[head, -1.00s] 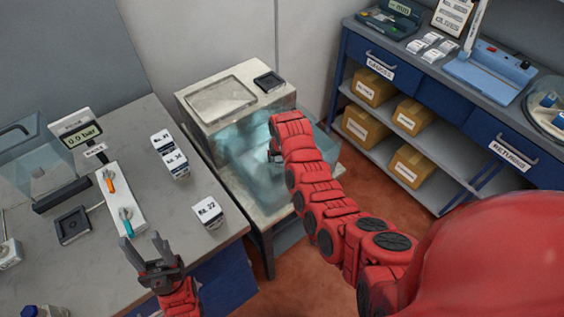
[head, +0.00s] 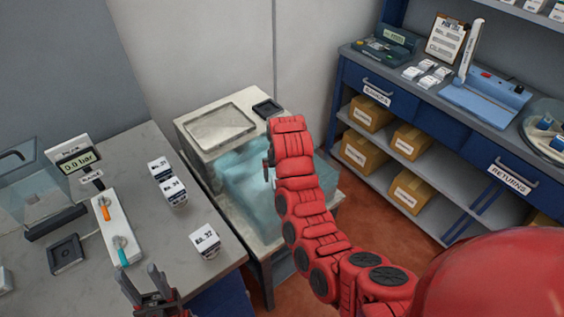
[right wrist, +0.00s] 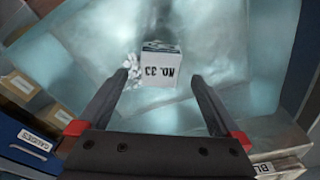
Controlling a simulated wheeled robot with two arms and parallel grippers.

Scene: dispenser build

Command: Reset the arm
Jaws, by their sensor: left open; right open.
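My right arm (head: 300,195) reaches over the clear, bluish case on the bench. It hides most of my right gripper in the head view. In the right wrist view my right gripper (right wrist: 158,78) is open. A white box marked NO. 33 (right wrist: 160,68) lies beyond and between its fingertips, inside the bluish case. I cannot tell how far the box is from the fingers. My left gripper (head: 138,272) is open and empty at the bottom of the head view, at the grey table's front edge.
The grey table (head: 120,170) holds boxes No. 31, No. 34 and No. 32 (head: 205,241), a valve panel (head: 107,225) and a gauge reading 0.0 bar (head: 77,160). A blue shelf unit (head: 440,125) with cartons stands at the right. Red floor lies between.

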